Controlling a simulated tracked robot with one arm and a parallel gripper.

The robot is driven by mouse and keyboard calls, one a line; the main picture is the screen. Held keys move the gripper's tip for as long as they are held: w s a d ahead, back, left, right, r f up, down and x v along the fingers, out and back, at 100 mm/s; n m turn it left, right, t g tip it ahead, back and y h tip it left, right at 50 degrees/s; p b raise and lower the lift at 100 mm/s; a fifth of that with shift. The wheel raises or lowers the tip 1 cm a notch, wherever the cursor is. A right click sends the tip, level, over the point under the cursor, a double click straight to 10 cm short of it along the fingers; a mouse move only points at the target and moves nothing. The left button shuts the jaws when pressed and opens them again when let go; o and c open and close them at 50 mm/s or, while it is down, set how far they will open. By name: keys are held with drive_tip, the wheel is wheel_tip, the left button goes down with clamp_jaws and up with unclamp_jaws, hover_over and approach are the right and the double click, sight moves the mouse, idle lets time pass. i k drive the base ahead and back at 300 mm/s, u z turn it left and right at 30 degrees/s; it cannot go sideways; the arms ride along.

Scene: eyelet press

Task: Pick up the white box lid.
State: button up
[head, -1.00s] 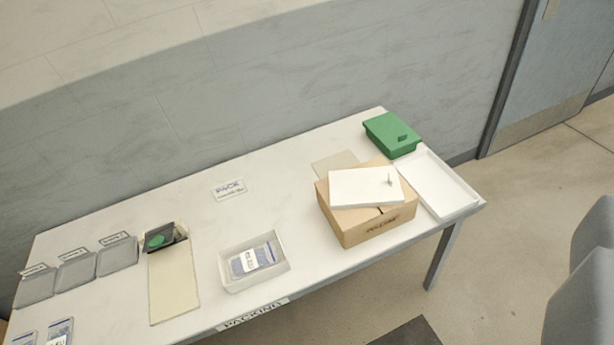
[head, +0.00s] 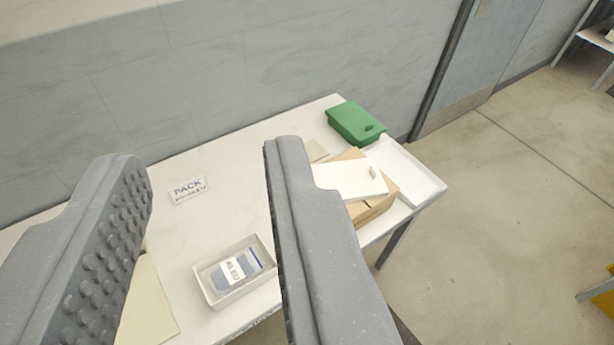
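The white box lid (head: 348,180) is a flat white slab with a small grey tab near its right end. It lies on top of a brown cardboard box (head: 375,208) at the right part of the table. My gripper (head: 205,162) is open, its two grey fingers wide apart with nothing between them. The right finger stands in front of the left part of the cardboard box and hides it, and its edge meets the lid's left edge in the picture. I cannot tell the distance between finger and lid.
A white table (head: 232,152) carries an open white box (head: 212,293) with a labelled pouch, a PACK sign (head: 188,190), a green box (head: 356,123) and a shallow white tray (head: 425,172) at the right end.

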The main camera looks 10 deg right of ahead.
sight(356, 179)
drive_tip(key=u, duration=0.15)
drive_tip(key=i, duration=1)
drive_tip(key=z, duration=0.1)
